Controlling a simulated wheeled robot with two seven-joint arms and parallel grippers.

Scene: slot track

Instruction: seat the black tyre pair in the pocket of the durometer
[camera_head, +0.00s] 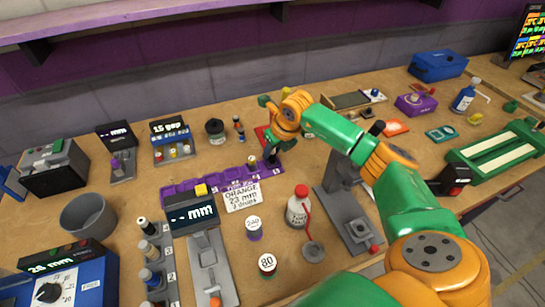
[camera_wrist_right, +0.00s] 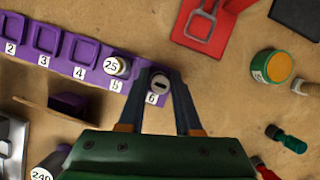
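My right gripper (camera_head: 273,152) is over the right end of the purple slot track (camera_head: 180,192). I cannot tell whether this piece is the black tyre pair. A grey stand with a column and a small pocket in its base (camera_head: 359,232) looks like the durometer; it is right of the track, partly behind my right arm. My left gripper is not in view.
A piece marked 25 (camera_wrist_right: 117,66) stands in slot 5, close beside the fingers. A white bottle with a red cap (camera_head: 298,208) stands between track and stand. A red plate (camera_wrist_right: 210,25) lies behind the track. Slots 2 to 4 look empty.

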